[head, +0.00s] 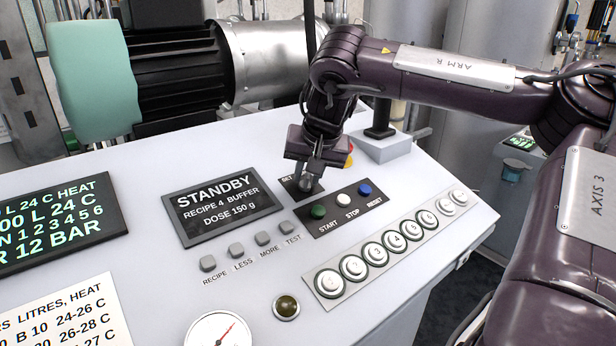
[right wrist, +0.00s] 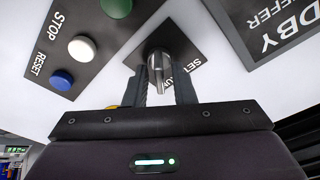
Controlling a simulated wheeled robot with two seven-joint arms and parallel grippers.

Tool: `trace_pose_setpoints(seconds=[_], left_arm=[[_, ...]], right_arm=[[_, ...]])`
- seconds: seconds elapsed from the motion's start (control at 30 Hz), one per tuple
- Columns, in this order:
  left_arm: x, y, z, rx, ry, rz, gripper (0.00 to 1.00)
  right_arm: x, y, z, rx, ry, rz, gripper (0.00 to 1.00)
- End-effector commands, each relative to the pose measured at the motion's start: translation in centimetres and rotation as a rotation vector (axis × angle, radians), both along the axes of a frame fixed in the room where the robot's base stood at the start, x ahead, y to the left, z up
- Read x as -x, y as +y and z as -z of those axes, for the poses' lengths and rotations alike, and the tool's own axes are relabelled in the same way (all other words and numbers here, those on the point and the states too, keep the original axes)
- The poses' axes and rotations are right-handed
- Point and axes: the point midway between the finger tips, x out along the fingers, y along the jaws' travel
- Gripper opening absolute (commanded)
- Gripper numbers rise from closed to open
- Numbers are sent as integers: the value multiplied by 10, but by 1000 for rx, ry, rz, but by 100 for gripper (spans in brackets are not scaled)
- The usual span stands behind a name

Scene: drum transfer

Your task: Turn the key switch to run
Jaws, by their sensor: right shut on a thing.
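The key switch (right wrist: 158,62) is a metal knob on a small black plate (right wrist: 184,47) in the right wrist view. In the head view my right gripper (head: 309,186) points down at the panel over the same black plate (head: 289,184), where "SET" shows, and hides most of the key. My left gripper is in neither view.
A green, a white and a blue button, START (head: 318,211), STOP (head: 344,201) and RESET (head: 365,189), sit close to the gripper. A STANDBY display (head: 222,207) is left. A black lever (head: 381,118) on a grey box stands behind. Numbered round buttons (head: 378,255) line the front.

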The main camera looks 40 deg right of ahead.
Motion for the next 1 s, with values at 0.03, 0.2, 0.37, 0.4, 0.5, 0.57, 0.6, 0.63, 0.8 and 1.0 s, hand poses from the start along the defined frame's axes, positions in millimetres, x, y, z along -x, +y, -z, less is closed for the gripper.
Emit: trace_pose_setpoints(seconds=[0.03, 0.2, 0.37, 0.4, 0.5, 0.57, 0.6, 0.63, 0.8, 1.0], left_arm=[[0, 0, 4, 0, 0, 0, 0], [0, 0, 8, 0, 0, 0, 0], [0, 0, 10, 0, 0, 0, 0], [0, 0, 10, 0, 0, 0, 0], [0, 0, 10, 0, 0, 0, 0], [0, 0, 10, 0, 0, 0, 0], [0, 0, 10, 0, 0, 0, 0], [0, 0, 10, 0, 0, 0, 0], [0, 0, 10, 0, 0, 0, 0], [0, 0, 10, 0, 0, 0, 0]], right_arm=[[-1, 0, 0, -5, -5, 21, 1], [-1, -1, 0, -26, -8, 79, 1], [-1, -1, -1, -35, -8, 106, 1], [-1, -1, -1, -36, -9, 110, 1], [0, -1, -1, -37, -8, 114, 1], [0, -1, -1, -37, -8, 115, 1], [0, -1, -2, -37, -8, 115, 1], [0, -1, -2, -37, -8, 115, 1], [0, -1, -2, -38, -9, 114, 1], [0, -1, -1, -37, -7, 113, 29]])
